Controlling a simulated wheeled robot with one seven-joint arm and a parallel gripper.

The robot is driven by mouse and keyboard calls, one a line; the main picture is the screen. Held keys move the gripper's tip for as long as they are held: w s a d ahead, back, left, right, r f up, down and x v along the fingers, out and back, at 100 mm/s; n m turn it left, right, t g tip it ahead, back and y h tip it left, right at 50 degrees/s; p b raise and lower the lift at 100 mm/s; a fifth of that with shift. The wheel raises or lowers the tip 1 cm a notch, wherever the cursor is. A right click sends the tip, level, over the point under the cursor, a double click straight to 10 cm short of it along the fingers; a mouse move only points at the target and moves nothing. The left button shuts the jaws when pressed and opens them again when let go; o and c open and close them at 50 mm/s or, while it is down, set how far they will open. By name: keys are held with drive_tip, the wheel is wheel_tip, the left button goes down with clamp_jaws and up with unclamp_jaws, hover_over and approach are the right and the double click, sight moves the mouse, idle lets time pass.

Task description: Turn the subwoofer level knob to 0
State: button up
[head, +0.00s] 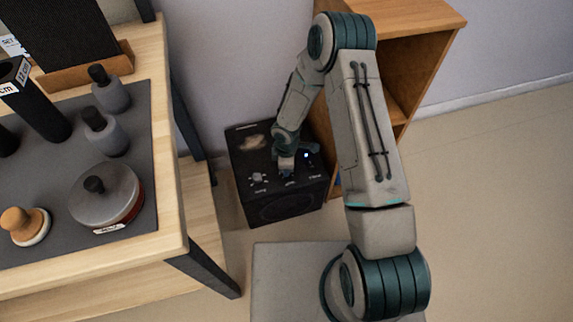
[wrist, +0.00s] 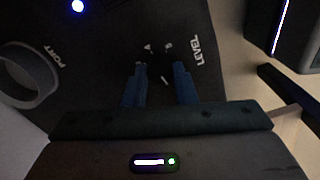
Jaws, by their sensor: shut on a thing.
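The subwoofer (head: 285,209) is a black box on the floor, seen in the head view between the table and a wooden shelf unit. My arm reaches down to its top panel. My gripper (head: 287,170) is at the panel, and the fingers hide the knob there. In the wrist view, the two blue fingers of my gripper (wrist: 159,82) are shut on the dark level knob (wrist: 158,66), beside the printed word LEVEL. A short white line shows between the fingers, with small white marks beyond it. The knob's exact setting is too dark to read.
A ring-shaped port (wrist: 53,88) and a lit blue lamp (wrist: 78,6) are on the panel. The wooden shelf unit (head: 425,22) stands close at the right. The table (head: 172,215) at the left holds weights and several other items. Floor at the right is clear.

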drive_tip(key=n+p, duration=0.2)
drive_tip(key=n, duration=0.4)
drive_tip(key=shift+n, duration=0.4)
idle(0.3)
drive_tip(key=o, duration=1)
wheel_tip(320, 180, up, 14)
drive_tip(key=p, duration=0.4)
drive_tip(key=shift+f, duration=0.1)
